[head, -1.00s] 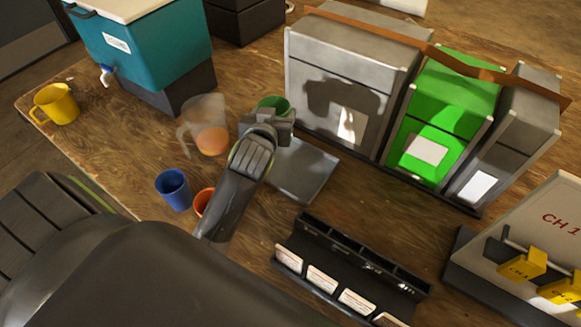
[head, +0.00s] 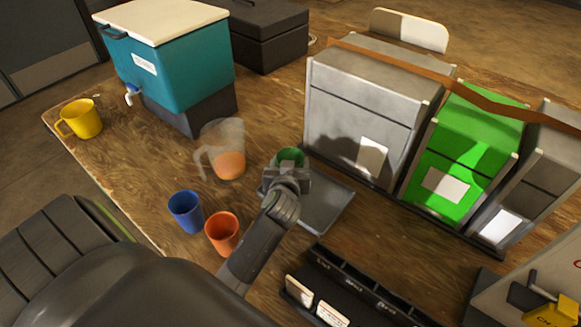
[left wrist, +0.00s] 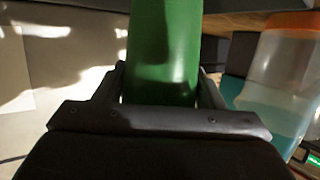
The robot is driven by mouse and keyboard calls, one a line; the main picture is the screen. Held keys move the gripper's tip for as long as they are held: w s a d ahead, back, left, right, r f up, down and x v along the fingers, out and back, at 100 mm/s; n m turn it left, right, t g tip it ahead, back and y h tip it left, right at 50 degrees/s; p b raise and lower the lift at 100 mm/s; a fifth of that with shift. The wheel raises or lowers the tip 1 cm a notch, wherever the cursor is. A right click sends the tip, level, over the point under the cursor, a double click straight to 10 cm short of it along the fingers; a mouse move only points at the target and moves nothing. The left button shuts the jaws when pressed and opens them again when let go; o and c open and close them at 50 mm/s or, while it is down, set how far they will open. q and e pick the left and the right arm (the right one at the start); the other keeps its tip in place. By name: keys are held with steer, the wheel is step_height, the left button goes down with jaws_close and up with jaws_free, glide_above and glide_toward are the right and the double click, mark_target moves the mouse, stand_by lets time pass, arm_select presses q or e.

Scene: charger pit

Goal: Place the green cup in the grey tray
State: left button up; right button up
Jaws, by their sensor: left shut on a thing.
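The green cup (head: 290,156) is held in my left gripper (head: 288,176), partly hidden by it in the head view. In the left wrist view the green cup (left wrist: 164,45) fills the space between the two fingers, which are shut on it. The grey tray (head: 328,208) lies flat on the table, just right of and nearer than the cup. The cup appears by the tray's far left corner; its height above the table is hard to tell. The tray looks empty where it shows. My right gripper is not in view.
A clear pitcher (head: 224,150) with orange liquid stands close left of the cup. An orange cup (head: 222,232) and a blue cup (head: 186,211) stand nearer. Grey and green dispensers (head: 465,155) stand behind the tray at right. A black card rack (head: 350,290) lies in front.

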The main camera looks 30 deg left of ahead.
arm_select(q)
steer(key=shift+f, duration=0.55)
steer(key=shift+f, duration=0.15)
steer(key=o, duration=1)
steer(key=shift+o, duration=0.2)
steer(key=shift+r, duration=0.25)
